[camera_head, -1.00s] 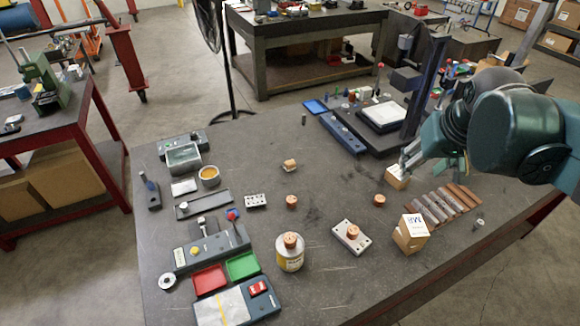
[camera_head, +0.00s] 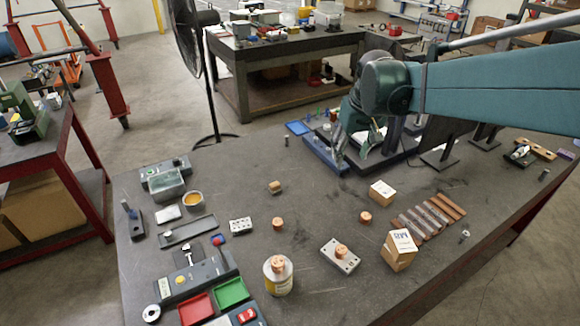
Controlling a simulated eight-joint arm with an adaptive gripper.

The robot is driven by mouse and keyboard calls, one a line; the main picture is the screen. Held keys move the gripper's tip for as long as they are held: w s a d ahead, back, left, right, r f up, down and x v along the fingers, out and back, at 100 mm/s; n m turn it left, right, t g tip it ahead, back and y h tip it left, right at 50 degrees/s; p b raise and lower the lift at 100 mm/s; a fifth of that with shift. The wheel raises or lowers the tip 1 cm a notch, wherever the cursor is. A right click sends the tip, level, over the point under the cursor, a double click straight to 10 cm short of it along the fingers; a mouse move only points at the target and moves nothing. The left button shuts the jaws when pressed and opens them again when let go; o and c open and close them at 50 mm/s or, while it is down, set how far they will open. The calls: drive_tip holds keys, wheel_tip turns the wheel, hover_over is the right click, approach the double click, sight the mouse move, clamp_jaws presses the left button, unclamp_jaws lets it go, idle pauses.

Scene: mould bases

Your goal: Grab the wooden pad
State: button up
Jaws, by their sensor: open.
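A small tan wooden block (camera_head: 274,187) lies on the dark tabletop near its middle; it is the most pad-like wooden piece, but I cannot tell for sure that it is the wooden pad. Several flat brown strips (camera_head: 441,208), which look partly wooden, lie side by side at the right. My gripper (camera_head: 358,150) is open and empty over the blue-edged fixture at the back of the table. It is behind and to the right of the small block and well apart from it.
Two cartons (camera_head: 382,191) (camera_head: 399,251) stand right of centre. Copper cylinders (camera_head: 278,223) (camera_head: 365,217) stand near the middle, with a yellow-labelled can (camera_head: 278,276) in front. A grey plate (camera_head: 340,256) bears another copper piece. Trays and tools fill the left. The table around the small block is mostly clear.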

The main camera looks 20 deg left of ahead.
drive_tip(key=w+a+f+n+g, duration=0.1)
drive_tip(key=w+a+f, duration=0.3)
drive_tip(key=a, duration=0.3)
drive_tip(key=w+a+f+n, duration=0.1)
drive_tip(key=w+a+f, duration=0.35)
drive_tip(key=a, duration=0.25)
drive_tip(key=n+g+h, duration=0.1)
drive_tip(key=n+g, duration=0.1)
hover_over(274, 184)
drive_tip(key=f, duration=0.8)
drive_tip(key=d+f, duration=0.1)
drive_tip(key=f, duration=0.3)
drive_tip(key=shift+f, duration=0.35)
drive_tip(key=shift+a+f, duration=0.4)
drive_tip(key=shift+a, duration=0.05)
drive_tip(key=shift+f, duration=0.1)
drive_tip(key=shift+f, duration=1.2)
drive_tip(key=shift+f, duration=0.1)
drive_tip(key=shift+w+f, duration=0.15)
drive_tip(key=shift+f, duration=2.35)
drive_tip(key=shift+c, duration=0.7)
